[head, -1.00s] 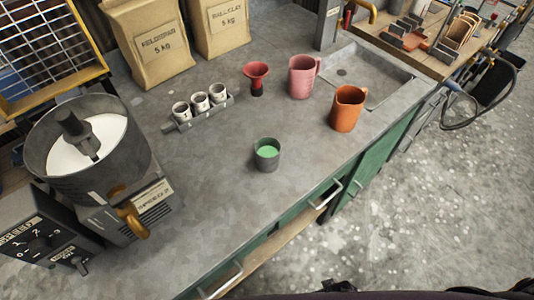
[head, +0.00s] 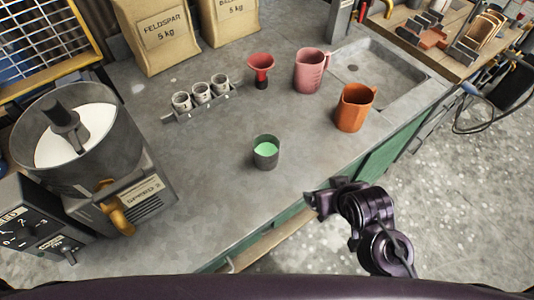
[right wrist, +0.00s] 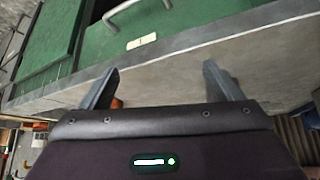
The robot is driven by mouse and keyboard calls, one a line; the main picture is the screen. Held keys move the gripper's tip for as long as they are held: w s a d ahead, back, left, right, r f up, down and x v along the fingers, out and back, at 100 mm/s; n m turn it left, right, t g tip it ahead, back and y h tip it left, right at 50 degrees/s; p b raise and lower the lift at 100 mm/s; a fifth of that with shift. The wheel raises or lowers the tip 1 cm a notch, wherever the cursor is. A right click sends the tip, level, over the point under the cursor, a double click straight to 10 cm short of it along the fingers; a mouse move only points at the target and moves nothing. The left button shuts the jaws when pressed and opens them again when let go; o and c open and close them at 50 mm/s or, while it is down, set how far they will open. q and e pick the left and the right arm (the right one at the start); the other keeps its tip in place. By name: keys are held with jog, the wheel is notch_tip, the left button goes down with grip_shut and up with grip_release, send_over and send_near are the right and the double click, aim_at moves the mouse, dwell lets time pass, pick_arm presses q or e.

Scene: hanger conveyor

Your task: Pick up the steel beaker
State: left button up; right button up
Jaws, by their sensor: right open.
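The steel beaker (head: 265,153) stands upright on the grey worktop near its front edge. It is a small dark grey cup with green contents. My right gripper (head: 312,202) is at the counter's front edge, to the right of and nearer than the beaker, and apart from it. In the right wrist view my right gripper (right wrist: 158,85) has its two fingers spread with nothing between them. The beaker does not show clearly in that view. My left gripper is not in view.
A pink jug (head: 309,72) and an orange jug (head: 354,108) stand right of the beaker. A red funnel (head: 261,68) and a rack of small cups (head: 201,96) are behind it. A mixer (head: 80,150) stands at left. The worktop around the beaker is clear.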

aim_at(272, 163)
jog(key=w+a+t, duration=0.1)
jog(key=a, duration=0.1)
jog(key=w+a+t+y, duration=0.1)
jog(key=a, duration=0.1)
jog(key=w+a+n+t+y, duration=0.1)
jog(key=a, duration=0.1)
jog(key=shift+w+r+t, duration=0.1)
jog(key=shift+r+t, duration=0.15)
jog(key=shift+t, duration=0.05)
jog(key=a+t+y, duration=0.1)
jog(key=a, duration=0.1)
jog(key=a+t+y, duration=0.1)
jog(key=a, duration=0.1)
jog(key=shift+n, duration=0.4)
jog(key=shift+a+t+y, duration=0.3)
jog(key=shift+a+t, duration=0.2)
jog(key=shift+a, duration=0.1)
jog(key=p+x, duration=0.2)
jog(key=x, duration=0.5)
jog(key=shift+d+r, duration=0.1)
jog(key=shift+r, duration=0.05)
jog(key=shift+w, duration=0.35)
jog(key=shift+f, duration=0.25)
jog(key=shift+c, duration=0.2)
jog(key=shift+r, duration=0.1)
jog(key=c, duration=1.2)
